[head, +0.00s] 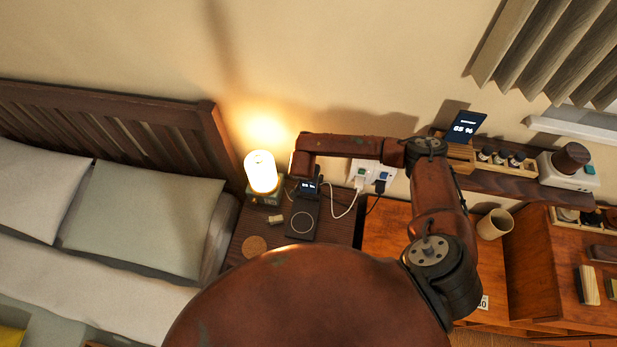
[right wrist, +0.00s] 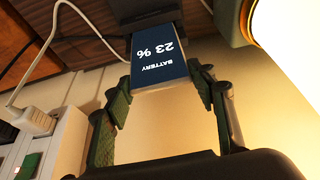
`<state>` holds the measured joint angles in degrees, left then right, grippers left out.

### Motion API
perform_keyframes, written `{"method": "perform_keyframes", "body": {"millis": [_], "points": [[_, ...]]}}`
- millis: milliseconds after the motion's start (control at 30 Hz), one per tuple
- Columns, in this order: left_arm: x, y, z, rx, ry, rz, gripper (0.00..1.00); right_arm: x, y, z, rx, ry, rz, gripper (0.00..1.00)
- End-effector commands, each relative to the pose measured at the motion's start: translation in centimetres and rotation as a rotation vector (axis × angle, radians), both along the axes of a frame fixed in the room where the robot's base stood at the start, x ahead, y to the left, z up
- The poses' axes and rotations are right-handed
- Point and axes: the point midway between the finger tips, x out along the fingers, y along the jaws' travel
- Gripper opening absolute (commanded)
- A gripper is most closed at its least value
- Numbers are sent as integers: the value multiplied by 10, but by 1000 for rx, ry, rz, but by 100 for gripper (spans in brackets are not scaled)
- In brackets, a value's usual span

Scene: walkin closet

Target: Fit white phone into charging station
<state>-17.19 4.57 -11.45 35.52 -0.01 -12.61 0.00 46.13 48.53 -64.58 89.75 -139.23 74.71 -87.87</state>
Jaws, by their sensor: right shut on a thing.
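The phone (right wrist: 160,60) has a pale edge and a lit dark screen reading "BATTERY 23 %". It also shows small in the head view (head: 309,186). My right gripper (right wrist: 163,84) is shut on it, a green pad on each side. The dark charging station (head: 302,221), with a round ring on its flat pad, stands on the nightstand. In the right wrist view a dark part of the station (right wrist: 143,10) is right at the phone's far end. I cannot tell whether the phone is fully seated. My left gripper is out of view.
A glowing lamp (head: 261,172) stands close left of the station. White and black plugs (head: 371,181) with cables sit to its right. A second phone reading 85 % (head: 463,128) stands on the wall shelf. A round coaster (head: 254,246) lies on the nightstand.

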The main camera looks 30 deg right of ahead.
Motion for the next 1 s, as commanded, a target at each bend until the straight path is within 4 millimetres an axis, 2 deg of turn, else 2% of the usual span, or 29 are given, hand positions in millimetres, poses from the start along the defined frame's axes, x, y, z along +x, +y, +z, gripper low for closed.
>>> {"method": "perform_keyframes", "body": {"millis": [467, 500, 767, 1000], "points": [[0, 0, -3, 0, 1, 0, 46, 0, 0, -3, 0, 0, 0, 9], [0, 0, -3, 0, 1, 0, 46, 0, 0, -3, -1, -1, 0, 53], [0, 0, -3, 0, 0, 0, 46, 0, 0, -3, 0, 0, 0, 71], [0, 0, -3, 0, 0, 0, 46, 0, 0, -3, -1, 1, 0, 72]]}}
